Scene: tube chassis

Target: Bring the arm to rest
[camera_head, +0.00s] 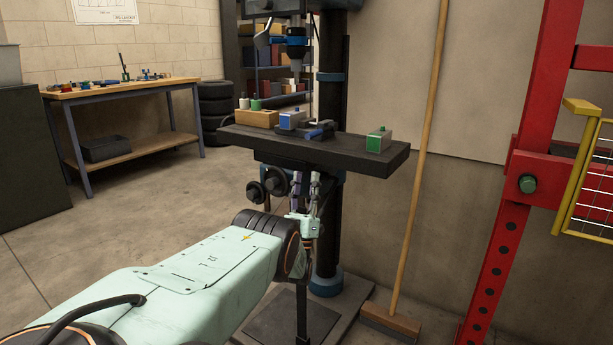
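My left arm comes in from the lower left. Its gripper (306,184) is in front of the drill press column, just below the front edge of the dark drill press table (350,152). Its two fingers point up and stand apart, with nothing seen between them, so it looks open. The gripper is small and dark against the column, so its tips are hard to make out. My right gripper is not in view.
A broom (419,150) leans at the right, beside a red frame (510,190). A workbench (130,88) stands back left. Floor between is clear.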

